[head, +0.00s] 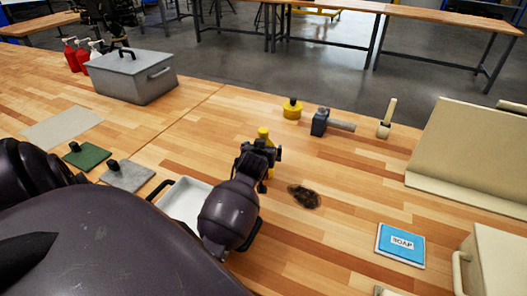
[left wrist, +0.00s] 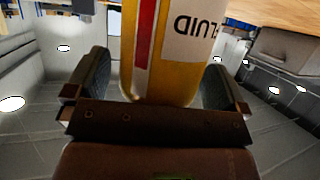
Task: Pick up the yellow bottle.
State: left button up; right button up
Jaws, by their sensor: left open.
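The yellow bottle (head: 263,133) stands upright on the wooden workbench in the head view, mostly hidden behind my left gripper (head: 261,156). In the left wrist view the bottle (left wrist: 165,45) shows large and close, with a red stripe and an upside-down label whose visible letters read "LUID". It sits between the two open dark fingers of my left gripper (left wrist: 155,80), one on each side. I cannot tell whether either finger touches it. My right gripper is not in view.
A white tray (head: 181,207) lies beside my left arm. A dark stain (head: 304,197) and a blue soap packet (head: 400,244) lie to the right. Behind are a yellow round object (head: 292,109), a grey-headed hammer (head: 321,122) and a mallet (head: 384,129). A grey toolbox (head: 133,78) stands far left.

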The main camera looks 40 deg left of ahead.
pick_arm(q)
jog(key=shift+w+a, duration=0.1)
jog(key=shift+w, duration=0.05)
jog(key=shift+c, duration=0.5)
jog(key=c, duration=1.2)
notch_tip(320, 180, up, 20)
jog(key=o, duration=0.8)
jog(key=shift+b, duration=0.35)
jog(key=c, duration=0.8)
